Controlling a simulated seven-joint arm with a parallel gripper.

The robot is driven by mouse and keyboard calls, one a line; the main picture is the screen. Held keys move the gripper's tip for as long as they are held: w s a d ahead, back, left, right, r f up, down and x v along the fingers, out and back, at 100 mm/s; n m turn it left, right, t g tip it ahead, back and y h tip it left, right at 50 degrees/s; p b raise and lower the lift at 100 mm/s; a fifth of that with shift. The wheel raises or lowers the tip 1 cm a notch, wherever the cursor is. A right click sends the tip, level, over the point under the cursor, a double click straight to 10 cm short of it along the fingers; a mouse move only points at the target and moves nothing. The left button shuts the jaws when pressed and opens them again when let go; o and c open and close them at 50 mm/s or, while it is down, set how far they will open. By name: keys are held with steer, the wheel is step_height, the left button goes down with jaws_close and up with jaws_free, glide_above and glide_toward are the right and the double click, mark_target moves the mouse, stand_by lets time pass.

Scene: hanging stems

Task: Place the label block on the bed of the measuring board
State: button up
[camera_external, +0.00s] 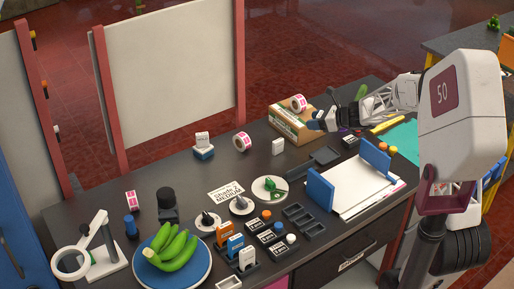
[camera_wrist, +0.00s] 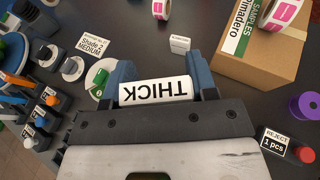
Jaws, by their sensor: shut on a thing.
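My gripper (camera_external: 318,122) is in the air near the cardboard box. In the wrist view its two blue fingers (camera_wrist: 160,82) are shut on the label block (camera_wrist: 155,90), a white block with "THICK" on it, which appears upside down there. The block cannot be made out clearly in the external view. What looks like the measuring board (camera_external: 348,186), a white bed between two upright blue plates, lies nearer the front right of the bench. My gripper is beyond it, apart from it. It does not show clearly in the wrist view.
The cardboard box (camera_external: 290,127) with a tape roll stands close to my gripper. A small white block (camera_external: 278,147) and a plate with a green piece (camera_external: 270,190) are nearby. A dark tray (camera_external: 318,160) lies just behind the board. Bananas (camera_external: 172,248) fill a blue plate at front left.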

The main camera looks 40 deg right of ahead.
mark_target(340, 192)
steer(key=s+f+n+g+y, duration=0.1)
steer(key=s+f, duration=0.4)
steer(key=s, duration=0.3)
steer(key=s+f+n+g+y, duration=0.1)
steer(key=s+f, duration=0.4)
steer(key=s, duration=0.4)
steer(key=shift+a+n+y, duration=0.3)
steer(key=shift+n, duration=0.1)
steer(key=shift+f, duration=2)
steer(key=shift+f, duration=0.1)
steer(key=shift+f, duration=1.9)
steer(key=shift+f, duration=0.1)
steer(key=o, duration=0.9)
